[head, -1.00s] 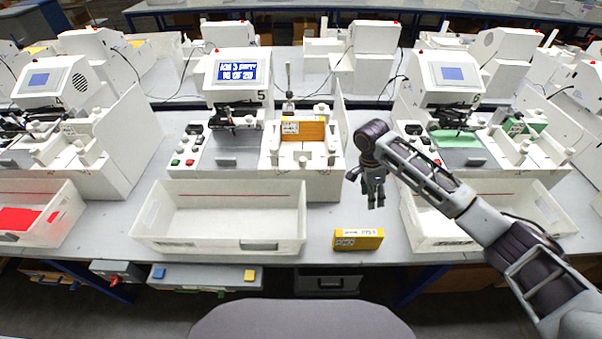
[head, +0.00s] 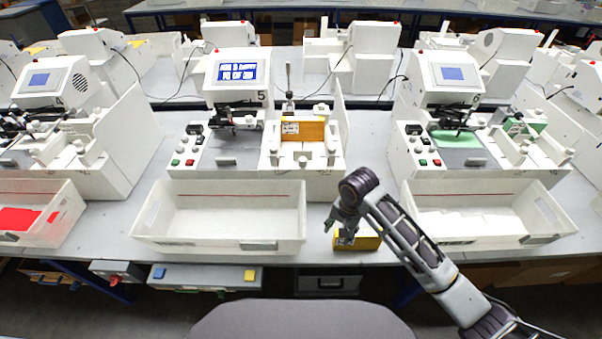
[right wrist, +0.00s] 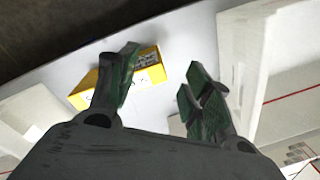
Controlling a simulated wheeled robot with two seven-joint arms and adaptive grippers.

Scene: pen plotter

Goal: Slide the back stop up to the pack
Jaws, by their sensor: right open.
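An orange pack (head: 303,131) with a white label stands in the white feed tray of the plotter marked 5. White blocks and round knobs stand around it in the tray; I cannot tell for sure which one is the back stop. A yellow box (head: 366,242) lies on the bench in front; it also shows in the right wrist view (right wrist: 150,68). My right gripper (head: 338,224) is open and points down over the box's left end. In the right wrist view the box is beside and behind one finger, and nothing is between the fingers. My left gripper is out of view.
A white bin (head: 158,236) stands left of the yellow box, and another bin (head: 500,231) stands to the right. The plotter's upright side panel (head: 341,125) rises right of the tray. Bare bench (head: 365,165) lies between this plotter and the right-hand one.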

